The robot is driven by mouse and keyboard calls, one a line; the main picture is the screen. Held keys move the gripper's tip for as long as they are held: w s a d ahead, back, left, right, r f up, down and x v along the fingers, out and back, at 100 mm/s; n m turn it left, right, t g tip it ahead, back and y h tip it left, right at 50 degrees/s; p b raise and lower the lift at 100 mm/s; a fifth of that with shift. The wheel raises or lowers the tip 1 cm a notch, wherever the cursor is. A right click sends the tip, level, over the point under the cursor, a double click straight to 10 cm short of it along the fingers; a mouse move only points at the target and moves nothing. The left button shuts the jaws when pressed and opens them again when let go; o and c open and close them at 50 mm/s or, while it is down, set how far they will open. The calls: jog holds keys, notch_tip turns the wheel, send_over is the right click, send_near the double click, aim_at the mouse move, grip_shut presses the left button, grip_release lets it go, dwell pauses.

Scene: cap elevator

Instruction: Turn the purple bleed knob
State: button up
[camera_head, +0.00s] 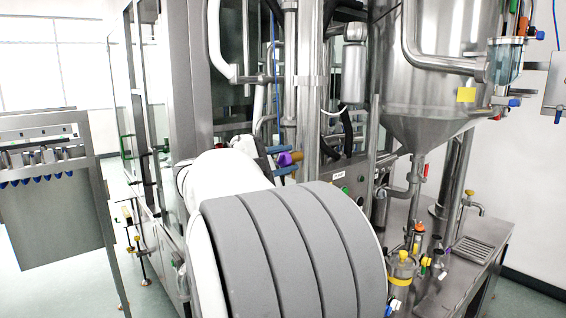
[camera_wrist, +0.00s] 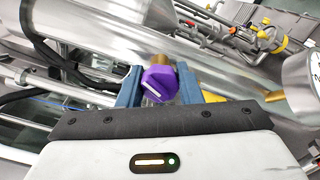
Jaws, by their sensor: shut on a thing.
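The purple bleed knob (camera_wrist: 160,82) sits between the blue fingers of my gripper (camera_wrist: 159,90) in the wrist view. It has a white line on its face, tilted in the picture, and a brass stem behind it. My gripper is shut on the knob, one finger on each side. In the head view the purple knob (camera_head: 284,159) shows beside a brass fitting, just above my arm.
Steel pipes and a vertical column (camera_head: 304,90) stand close around the knob. A large steel hopper (camera_head: 437,90) is at the right. A steel bench with valves and a drain grate (camera_head: 473,251) lies below it. A rack (camera_head: 50,215) stands at the left.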

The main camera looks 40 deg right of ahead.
jog(key=o, duration=1)
jog(key=shift+a, duration=0.15)
jog(key=shift+w+a, duration=0.1)
jog(key=shift+a, duration=0.25)
jog(key=a, duration=0.2)
jog(key=a+b, duration=0.1)
jog(key=a, duration=0.1)
jog(key=a+b, duration=0.1)
jog(key=a, duration=0.1)
jog(key=shift+w+a, duration=0.3)
jog(key=shift+a, duration=0.1)
jog(key=s+a+f+m+t+y, duration=0.1)
jog(key=s+a+f+y, duration=0.3)
jog(key=a+f+y, duration=0.2)
jog(key=s+a+f+m+t+y, duration=0.1)
jog(key=s+a+f+t+y, duration=0.1)
jog(key=a+f+y, duration=0.4)
jog(key=s+a+f+m+t+y, duration=0.2)
jog(key=s+a+f+y, duration=0.3)
jog(key=a+f, duration=0.9)
jog(key=shift+s+a+f+y, duration=0.1)
jog(key=shift+s+f+y, duration=0.15)
jog(key=shift+f, duration=0.65)
jog(key=shift+s+f+y, duration=0.1)
jog(key=shift+f+y, duration=0.15)
jog(key=shift+f, duration=0.6)
